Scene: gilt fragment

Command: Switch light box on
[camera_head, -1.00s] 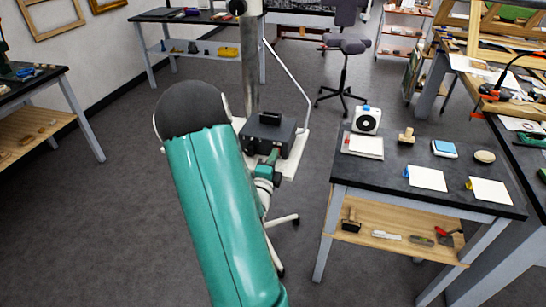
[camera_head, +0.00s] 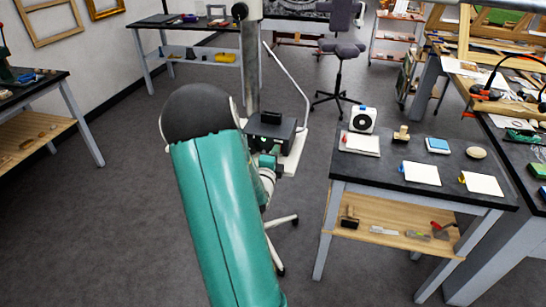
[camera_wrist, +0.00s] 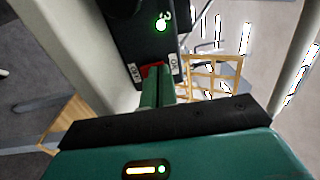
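A dark box (camera_head: 268,132) sits on a white stand at the foot of a grey column in the head view. In the wrist view its black panel (camera_wrist: 135,38) fills the upper middle, with a red switch (camera_wrist: 151,70) between two white labels and a lit green lamp (camera_wrist: 161,23). My gripper (camera_wrist: 152,76) has its two green fingers together, with their tips right at the red switch. The fingers partly cover the switch; I cannot tell whether they touch it or which way it is set. In the head view my arm hides most of the gripper.
A black-topped table (camera_head: 400,180) with cards, a small white speaker-like box (camera_head: 362,119) and stamps stands to the right. A swivel chair (camera_head: 342,55) stands behind. The floor to the left of my arm is clear.

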